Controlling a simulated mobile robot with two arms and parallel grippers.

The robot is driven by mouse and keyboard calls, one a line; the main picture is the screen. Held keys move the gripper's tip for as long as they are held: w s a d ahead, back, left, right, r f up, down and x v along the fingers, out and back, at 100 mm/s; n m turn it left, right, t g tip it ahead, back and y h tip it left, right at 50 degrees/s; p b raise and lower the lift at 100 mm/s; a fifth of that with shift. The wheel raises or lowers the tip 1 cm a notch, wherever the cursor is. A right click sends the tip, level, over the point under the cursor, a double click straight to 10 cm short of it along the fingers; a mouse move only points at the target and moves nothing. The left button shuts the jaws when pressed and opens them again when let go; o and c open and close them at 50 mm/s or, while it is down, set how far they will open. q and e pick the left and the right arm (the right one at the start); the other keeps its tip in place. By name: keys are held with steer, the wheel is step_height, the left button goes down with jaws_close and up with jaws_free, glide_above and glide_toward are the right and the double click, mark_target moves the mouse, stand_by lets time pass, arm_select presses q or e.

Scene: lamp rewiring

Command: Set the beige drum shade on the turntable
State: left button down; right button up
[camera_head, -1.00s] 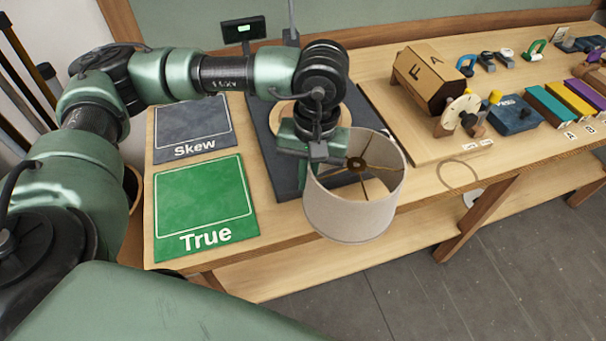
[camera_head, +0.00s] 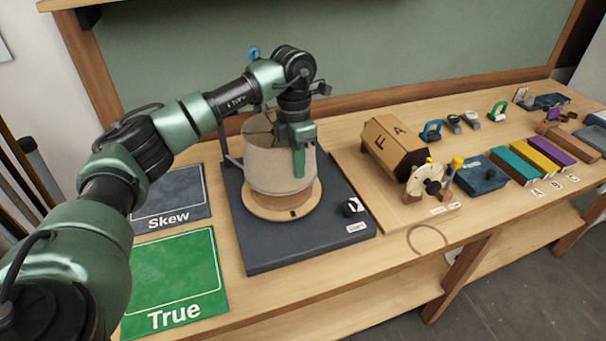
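The beige drum shade (camera_head: 272,168) is upright over the round wooden turntable (camera_head: 288,210), which is on a dark grey base. The shade's lower edge appears to meet the disc; I cannot tell whether it rests fully or sits slightly above. My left gripper (camera_head: 299,160) is at the shade's right side, pointing down, with one green finger against the outer wall. It appears shut on the shade's rim; the other finger is hidden. My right gripper is not in view.
The green True mat (camera_head: 180,270) and grey Skew mat (camera_head: 174,197) lie left of the base (camera_head: 270,257). A small black-and-white part (camera_head: 351,207) is at the base's right.

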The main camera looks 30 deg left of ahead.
arm_select(q)
steer(key=shift+f, duration=0.35)
steer(key=shift+f+b, duration=0.65)
steer(key=shift+b, duration=0.1)
steer(key=shift+f+b, duration=1.3)
steer(key=shift+f, duration=0.9)
steer(key=shift+f, duration=0.3)
steer(key=c, duration=1.6)
jaws_free()
